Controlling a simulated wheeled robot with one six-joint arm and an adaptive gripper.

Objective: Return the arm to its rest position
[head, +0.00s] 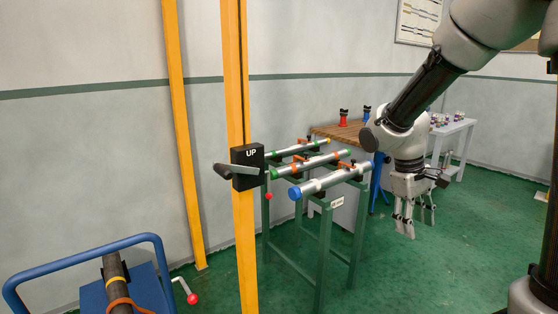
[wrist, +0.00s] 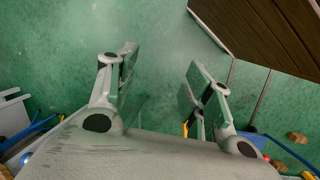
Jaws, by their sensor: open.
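My arm comes in from the upper right of the head view, bent at the elbow. My gripper (head: 416,216) hangs with its fingers pointing down over the green floor, to the right of the pipe stand. The wrist view also shows my gripper (wrist: 160,80), with its two fingers spread apart and nothing between them but green floor. It is open and empty and touches nothing that I can see.
A green stand (head: 325,240) holds several grey pipes in vises. A wooden-topped bench (head: 345,131) and a grey table (head: 452,128) stand behind. A yellow post (head: 237,90) carries a black crank box (head: 247,157). A blue cart (head: 90,292) is at lower left. The right floor is clear.

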